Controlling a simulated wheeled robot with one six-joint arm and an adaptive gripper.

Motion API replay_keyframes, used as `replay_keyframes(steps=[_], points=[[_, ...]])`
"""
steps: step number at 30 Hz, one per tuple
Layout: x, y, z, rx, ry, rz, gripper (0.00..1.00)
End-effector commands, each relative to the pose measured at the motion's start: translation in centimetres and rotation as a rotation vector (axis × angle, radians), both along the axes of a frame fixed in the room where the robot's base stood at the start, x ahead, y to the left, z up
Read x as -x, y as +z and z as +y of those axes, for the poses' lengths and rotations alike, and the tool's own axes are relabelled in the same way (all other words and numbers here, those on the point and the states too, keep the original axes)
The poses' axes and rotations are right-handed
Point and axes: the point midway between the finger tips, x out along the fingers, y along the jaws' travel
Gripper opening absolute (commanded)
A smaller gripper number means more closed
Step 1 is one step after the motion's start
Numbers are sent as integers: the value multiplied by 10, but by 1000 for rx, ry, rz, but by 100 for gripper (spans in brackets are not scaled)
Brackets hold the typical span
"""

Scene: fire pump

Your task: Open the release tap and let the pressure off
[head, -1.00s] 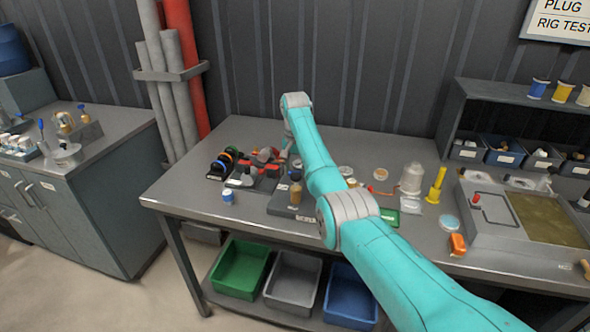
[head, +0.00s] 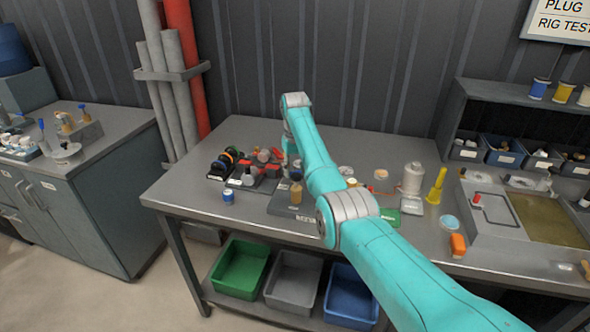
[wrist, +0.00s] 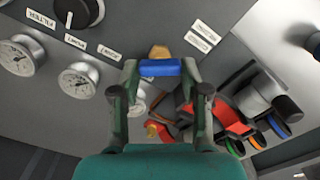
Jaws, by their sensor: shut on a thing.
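In the wrist view, my gripper (wrist: 158,78) is shut on a blue tap handle (wrist: 160,67), one fingertip at each end of the bar. A brass part (wrist: 159,51) shows just beyond it. This looks like the release tap, but I cannot read the tags beside it well enough to be sure. I cannot tell how far the handle is turned. Two round gauges, one (wrist: 80,79) nearer and one (wrist: 19,56) farther, sit to the left; their readings are too small to tell.
A red part (wrist: 222,118) and a grey cylinder with black ends (wrist: 264,92) lie close right of my gripper. In the head view, a blue-and-white jar (head: 228,197) stands near the bench's front left. The bench (head: 178,187) is bare at its left end.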

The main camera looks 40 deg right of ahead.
Motion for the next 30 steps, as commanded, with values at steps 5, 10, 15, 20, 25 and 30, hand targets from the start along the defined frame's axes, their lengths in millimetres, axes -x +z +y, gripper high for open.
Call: replay_keyframes(steps=[5, 10, 15, 20, 25, 30], points=[[0, 0, 1, 0, 167, 1, 11], [0, 0, 2, 0, 328, 1, 11], [0, 0, 2, 0, 489, 0, 11], [0, 0, 3, 0, 634, 0, 11], [0, 0, 3, 0, 764, 1, 11], [1, 0, 4, 0, 864, 1, 11]])
